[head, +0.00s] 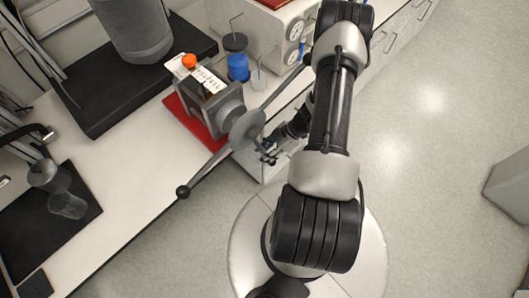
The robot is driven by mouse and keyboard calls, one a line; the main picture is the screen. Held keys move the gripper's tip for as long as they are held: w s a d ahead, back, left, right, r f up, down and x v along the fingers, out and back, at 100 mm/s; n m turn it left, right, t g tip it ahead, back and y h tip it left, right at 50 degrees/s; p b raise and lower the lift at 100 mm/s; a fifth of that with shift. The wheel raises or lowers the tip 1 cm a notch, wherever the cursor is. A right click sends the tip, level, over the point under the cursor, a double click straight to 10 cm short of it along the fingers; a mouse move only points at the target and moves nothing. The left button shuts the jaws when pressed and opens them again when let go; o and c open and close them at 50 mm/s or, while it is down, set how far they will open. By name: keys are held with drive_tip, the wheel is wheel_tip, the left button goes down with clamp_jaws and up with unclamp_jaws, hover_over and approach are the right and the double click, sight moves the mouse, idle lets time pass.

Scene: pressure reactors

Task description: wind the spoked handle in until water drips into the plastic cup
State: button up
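The spoked handle (247,126) is a grey hub with long spokes, on the front of a grey press-like device on a red base. One spoke runs down left to a black ball knob (183,191); another runs up right towards my arm. My gripper (269,152) is just below and right of the hub, near the bench edge. It is small and dark here, and I cannot tell whether it is open or touches a spoke. A small clear cup (259,78) stands behind the device, and a clear vessel (67,204) is at the left. No water drip can be made out.
An orange-capped bottle (189,62) and a white label card are at the device top. A blue container (238,67) stands behind it, near a beige unit with dials (294,32). A large grey cylinder (136,28) stands on a black base.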

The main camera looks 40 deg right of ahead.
drive_tip(key=v, duration=1.2)
idle(1.1)
